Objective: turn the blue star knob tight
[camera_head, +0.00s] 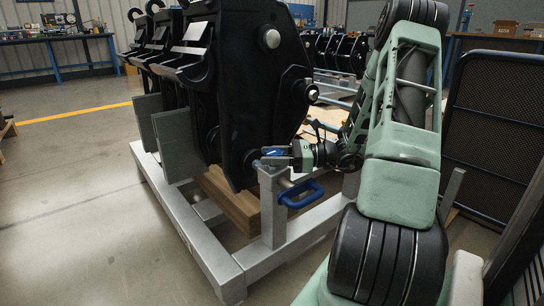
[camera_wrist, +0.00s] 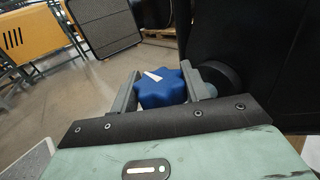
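The blue star knob (camera_wrist: 161,91) lies between the two fingers of my gripper (camera_wrist: 161,84) in the wrist view. It has rounded lobes and a white pointer mark on its face, tilted toward the upper left. The fingers sit on opposite sides of the knob and appear to touch it, with no clear gap. In the head view my gripper (camera_head: 287,156) reaches in from the right at the top of a grey post (camera_head: 272,208). Only a small blue part of the knob (camera_head: 272,152) shows there; the fingers hide the rest.
A blue handle (camera_head: 301,194) sticks out from the post just below my gripper. A large black coupler (camera_head: 245,80) stands close behind, on a grey steel frame (camera_head: 200,240) with a wooden block (camera_head: 232,203). A black mesh panel (camera_head: 497,130) stands at the right. Open floor lies left.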

